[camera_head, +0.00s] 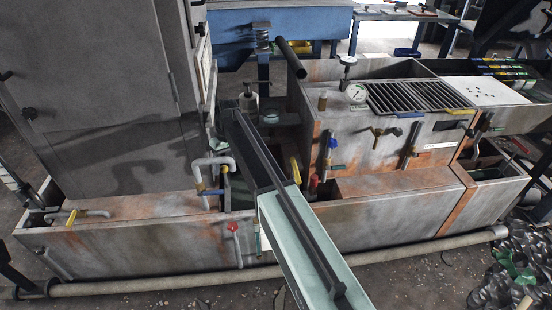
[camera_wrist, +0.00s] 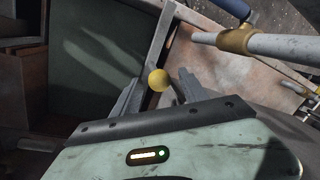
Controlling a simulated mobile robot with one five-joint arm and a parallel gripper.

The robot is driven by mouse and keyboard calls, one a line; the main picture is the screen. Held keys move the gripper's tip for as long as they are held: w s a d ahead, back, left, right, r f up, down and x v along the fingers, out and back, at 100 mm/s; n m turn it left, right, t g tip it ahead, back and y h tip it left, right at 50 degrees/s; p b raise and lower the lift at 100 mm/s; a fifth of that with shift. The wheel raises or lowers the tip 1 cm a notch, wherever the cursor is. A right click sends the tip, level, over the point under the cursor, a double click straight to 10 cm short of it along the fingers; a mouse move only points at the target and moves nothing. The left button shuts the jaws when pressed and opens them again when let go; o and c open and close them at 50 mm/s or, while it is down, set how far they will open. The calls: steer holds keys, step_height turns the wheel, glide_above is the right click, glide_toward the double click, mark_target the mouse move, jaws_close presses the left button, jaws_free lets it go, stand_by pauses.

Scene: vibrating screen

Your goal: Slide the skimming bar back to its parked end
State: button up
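In the wrist view, a yellow ball knob (camera_wrist: 158,80) sits between the two dark fingers of my gripper (camera_wrist: 158,88). The fingers are apart, one on each side of the knob, with visible gaps. Whether this knob belongs to the skimming bar, I cannot tell; no bar shows clearly behind it. In the head view, my arm reaches over the tank (camera_head: 390,205) and hides much of the open trough on its left. My fingers cannot be made out there.
In the wrist view, a pale pipe with a brass fitting (camera_wrist: 236,40) runs close by at the upper right. In the head view, a white bent pipe (camera_head: 212,162) stands left of my arm. A gauge (camera_head: 356,92) and slatted grate (camera_head: 415,96) lie to the right.

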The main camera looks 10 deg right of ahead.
steer(key=r+p, duration=0.4)
steer(key=d+r+p, duration=0.1)
steer(key=r+p, duration=0.1)
steer(key=shift+w+r, duration=0.1)
steer(key=shift+w, duration=0.2)
steer(key=shift+d, duration=0.1)
steer(key=s+d+m, duration=0.2)
steer(key=s+d, duration=0.8)
steer(key=d, duration=0.2)
steer(key=s+d+m+t+h, duration=0.15)
steer(key=s+d, duration=0.25)
steer(key=s, duration=0.4)
steer(key=s+d+m+g, duration=0.15)
steer(key=s+d, duration=0.25)
steer(key=s, duration=0.4)
step_height(320, 180, up, 22)
steer(key=m+t+p, duration=0.1)
steer(key=p, duration=2.1)
steer(key=shift+p, duration=0.3)
